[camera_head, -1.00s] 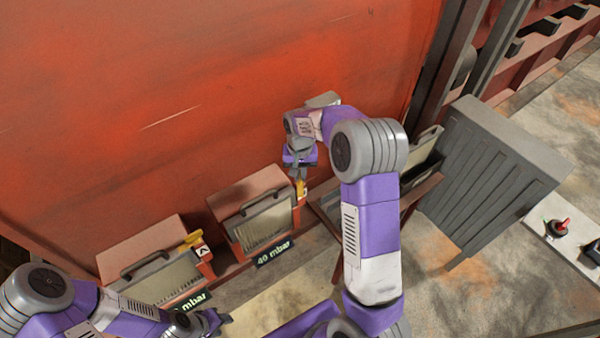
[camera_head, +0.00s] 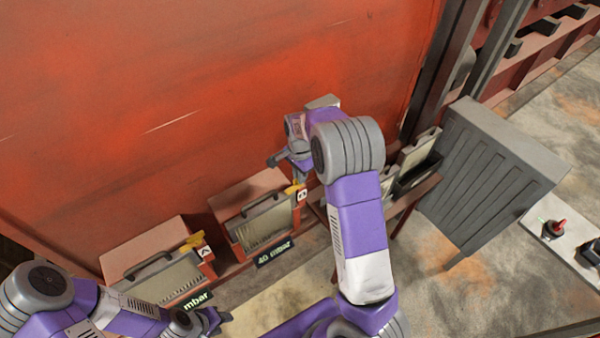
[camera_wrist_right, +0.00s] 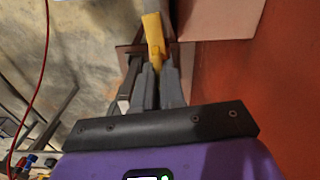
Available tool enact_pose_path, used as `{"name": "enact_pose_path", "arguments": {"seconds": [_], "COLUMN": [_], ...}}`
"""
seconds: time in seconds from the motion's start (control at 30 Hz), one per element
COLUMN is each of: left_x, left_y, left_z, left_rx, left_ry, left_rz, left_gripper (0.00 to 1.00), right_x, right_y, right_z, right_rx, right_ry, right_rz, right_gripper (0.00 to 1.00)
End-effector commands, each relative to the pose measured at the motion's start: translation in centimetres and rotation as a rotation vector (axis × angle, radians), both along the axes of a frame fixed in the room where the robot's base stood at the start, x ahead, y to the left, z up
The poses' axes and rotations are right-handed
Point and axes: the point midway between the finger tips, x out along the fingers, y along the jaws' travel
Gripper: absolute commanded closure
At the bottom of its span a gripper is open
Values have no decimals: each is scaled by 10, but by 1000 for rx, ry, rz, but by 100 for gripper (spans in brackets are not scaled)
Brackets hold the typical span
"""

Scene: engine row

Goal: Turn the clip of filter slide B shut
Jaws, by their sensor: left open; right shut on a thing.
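Filter slide B (camera_head: 262,222) is the right of two boxes at the foot of the red wall, with a pleated filter, a dark handle and a "40 mbar" plate. Its yellow clip (camera_head: 293,189) is at the box's upper right corner, beside a small white label. My right gripper (camera_head: 299,180) reaches down from above and is shut on the clip. In the right wrist view, the yellow clip (camera_wrist_right: 154,32) stands between the fingertips of my right gripper (camera_wrist_right: 157,70). The fingers partly hide it. My left gripper (camera_head: 217,319) is open and empty at the lower left.
Another filter box (camera_head: 160,270) with its own yellow clip (camera_head: 194,240) stands to the left. A small stand with a dark tray (camera_head: 417,175) and a grey ribbed cabinet (camera_head: 490,180) are to the right. A control panel (camera_head: 570,240) with a red-tipped lever is at far right.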

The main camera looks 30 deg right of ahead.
Motion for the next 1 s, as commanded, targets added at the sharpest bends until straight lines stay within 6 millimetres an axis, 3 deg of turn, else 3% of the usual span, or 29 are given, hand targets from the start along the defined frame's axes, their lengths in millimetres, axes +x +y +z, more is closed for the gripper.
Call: {"name": "enact_pose_path", "arguments": {"seconds": [0.3,0.83,0.87,1.0], "left_x": [0,0,0,0], "left_y": [0,0,0,0], "left_z": [5,5,5,5], "left_rx": [0,0,0,0], "left_ry": [0,0,0,0], "left_rz": [0,0,0,0], "left_gripper": [57,57,57,57], "right_x": [1,1,1,1], "right_y": [0,0,0,0], "right_z": [2,1,1,1], "right_rx": [0,0,0,-1], "right_ry": [-4,-5,-5,-3], "right_rz": [-111,-133,-133,-131], "right_gripper": [100,100,86,65]}}
